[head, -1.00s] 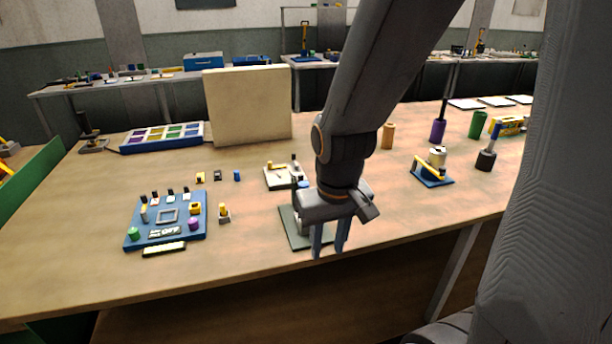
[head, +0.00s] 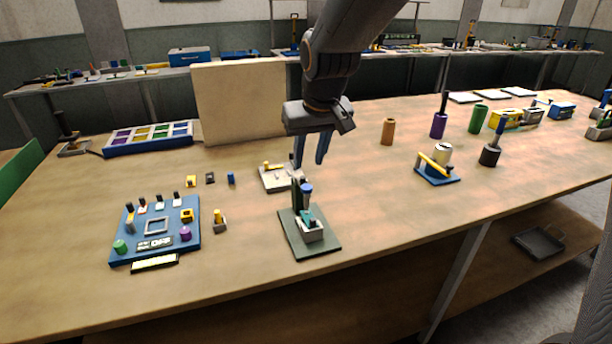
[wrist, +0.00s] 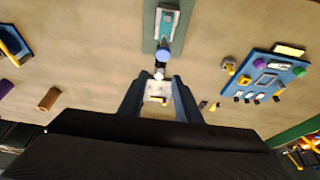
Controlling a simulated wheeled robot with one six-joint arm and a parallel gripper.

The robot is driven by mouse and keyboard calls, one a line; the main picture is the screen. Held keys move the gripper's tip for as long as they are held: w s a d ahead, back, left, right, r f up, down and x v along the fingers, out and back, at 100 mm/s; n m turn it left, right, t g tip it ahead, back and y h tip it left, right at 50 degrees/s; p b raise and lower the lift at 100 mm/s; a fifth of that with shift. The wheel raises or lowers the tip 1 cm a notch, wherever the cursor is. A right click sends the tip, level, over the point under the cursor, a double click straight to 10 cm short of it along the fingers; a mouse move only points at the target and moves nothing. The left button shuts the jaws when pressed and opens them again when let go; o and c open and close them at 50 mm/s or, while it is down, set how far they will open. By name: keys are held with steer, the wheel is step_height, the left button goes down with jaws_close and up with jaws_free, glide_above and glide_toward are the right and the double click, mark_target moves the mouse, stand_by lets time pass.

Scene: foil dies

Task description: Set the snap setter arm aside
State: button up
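The likely snap setter stands near the table's front edge on a dark green base plate (head: 325,247). It has a dark upright post, a grey block, and a teal arm (head: 309,220) with a blue knob (head: 306,188). The knob also shows in the wrist view (wrist: 163,54), just beyond my fingertips, as does the teal arm (wrist: 167,20). My gripper (head: 309,163) is raised above and behind the setter in the head view. Its two fingers are apart with nothing held between them, as the wrist view (wrist: 159,82) also shows.
A pale fixture (head: 275,180) sits just behind the setter. A blue board with small parts (head: 187,240) lies to the left. A blue-based press (head: 437,177) and several cylinders stand to the right. The table front right of the setter is clear.

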mark_target(303, 177)
steer(key=shift+w+a+f, duration=0.15)
steer(key=shift+w+a, duration=0.1)
steer(key=shift+p+x, duration=0.8)
steer(key=shift+x, duration=2.75)
jaws_close()
